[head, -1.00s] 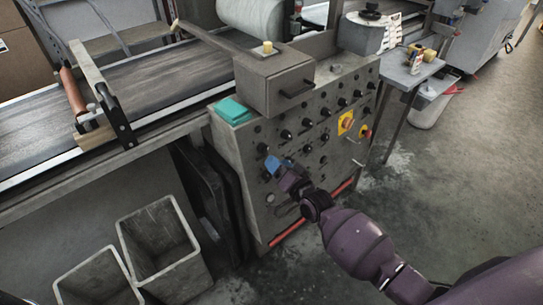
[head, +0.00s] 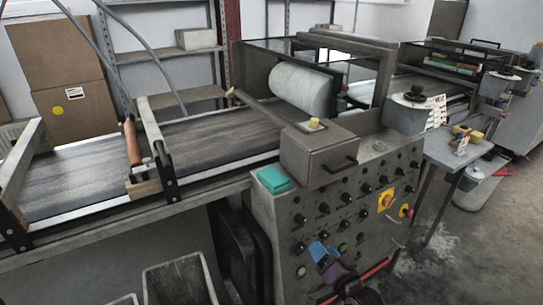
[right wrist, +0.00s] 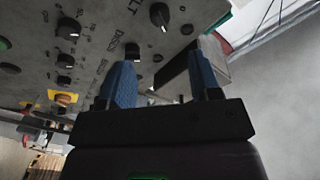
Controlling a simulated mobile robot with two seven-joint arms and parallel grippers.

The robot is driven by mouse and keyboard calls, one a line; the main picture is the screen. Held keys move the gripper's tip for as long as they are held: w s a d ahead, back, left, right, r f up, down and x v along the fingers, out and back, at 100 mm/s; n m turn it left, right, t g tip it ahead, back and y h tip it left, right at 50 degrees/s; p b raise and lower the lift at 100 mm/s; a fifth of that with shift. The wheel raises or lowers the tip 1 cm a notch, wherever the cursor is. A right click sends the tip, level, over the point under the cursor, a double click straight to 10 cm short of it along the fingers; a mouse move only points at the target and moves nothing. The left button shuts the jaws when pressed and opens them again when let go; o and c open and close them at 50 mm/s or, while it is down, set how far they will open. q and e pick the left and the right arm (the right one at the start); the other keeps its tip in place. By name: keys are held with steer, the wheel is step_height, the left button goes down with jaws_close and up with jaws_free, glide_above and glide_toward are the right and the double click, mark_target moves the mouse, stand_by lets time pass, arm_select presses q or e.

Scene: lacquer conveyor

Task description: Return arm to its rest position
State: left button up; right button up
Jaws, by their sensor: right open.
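My right gripper (head: 322,251) is low in the head view, its blue fingers in front of the lower part of the grey control panel (head: 290,225). In the right wrist view my right gripper (right wrist: 162,80) is open, with nothing between its two blue fingers. The panel face (right wrist: 105,20) with its black knobs lies just beyond the fingertips. I cannot tell whether a finger touches it. Part of my purple right arm shows at the bottom edge of the head view. My left gripper is not in view.
A conveyor belt (head: 80,185) runs left of the panel. A teal box (head: 273,179) and a grey housing (head: 317,157) sit on the panel's top. A bin (head: 180,280) stands below the belt. A small table (head: 455,152) and open floor lie to the right.

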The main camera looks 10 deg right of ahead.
steer(key=s+d+f+n+g+h, duration=0.1)
steer(key=s+f+n+g, duration=0.1)
steer(key=s, duration=0.7)
steer(key=s+d+f+n+g+h+p, duration=0.1)
steer(key=s+d+n+g+h, duration=0.1)
steer(key=s, duration=0.7)
steer(key=s+d+f+n+g+h, duration=0.1)
steer(key=s+f+n+g, duration=0.1)
steer(key=s, duration=0.7)
steer(key=shift+d+f+n, duration=0.3)
steer(key=shift+f+n, duration=0.05)
steer(key=shift+n, duration=0.15)
